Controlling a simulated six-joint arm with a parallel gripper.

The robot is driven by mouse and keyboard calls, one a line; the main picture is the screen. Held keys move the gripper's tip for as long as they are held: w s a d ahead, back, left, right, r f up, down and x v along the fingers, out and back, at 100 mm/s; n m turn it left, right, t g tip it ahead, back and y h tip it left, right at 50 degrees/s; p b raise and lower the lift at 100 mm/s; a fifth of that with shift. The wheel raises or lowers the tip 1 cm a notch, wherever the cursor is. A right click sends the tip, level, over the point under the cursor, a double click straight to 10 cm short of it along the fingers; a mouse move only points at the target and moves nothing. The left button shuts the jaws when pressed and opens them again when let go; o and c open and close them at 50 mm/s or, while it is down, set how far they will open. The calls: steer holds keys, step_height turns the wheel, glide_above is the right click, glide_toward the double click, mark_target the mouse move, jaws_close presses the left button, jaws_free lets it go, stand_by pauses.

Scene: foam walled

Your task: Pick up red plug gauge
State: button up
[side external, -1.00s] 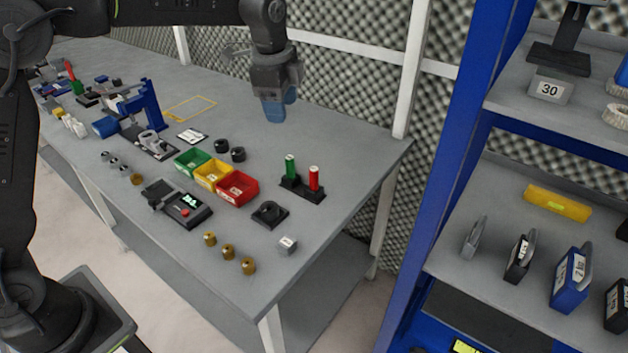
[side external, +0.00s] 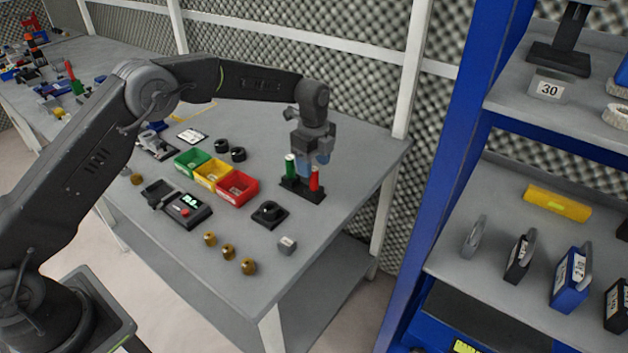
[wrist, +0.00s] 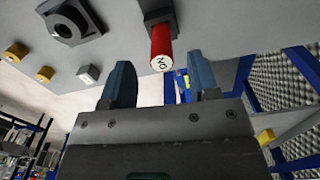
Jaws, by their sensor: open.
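The red plug gauge (side external: 314,179) stands upright in a black holder (side external: 300,190) near the table's far right corner. The green plug gauge (side external: 290,167) stands beside it in the same holder. My gripper (side external: 313,165) is open and empty, just above and behind the gauges in the side view. In the wrist view the red plug gauge (wrist: 162,48) shows its white, lettered end face, roughly between and ahead of my fingertips (wrist: 162,78). The fingers do not appear to touch it. The green gauge is not visible in the wrist view.
Green, yellow and red bins (side external: 237,188) stand left of the holder. A black ring fixture (side external: 269,213), a small grey cube (side external: 287,245) and brass pieces (side external: 228,251) lie in front. A foam wall (side external: 355,75) rises behind the table.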

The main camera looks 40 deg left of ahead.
mark_target(314, 180)
steer(key=shift+w+f, duration=0.1)
steer(key=shift+f, duration=2.75)
jaws_close()
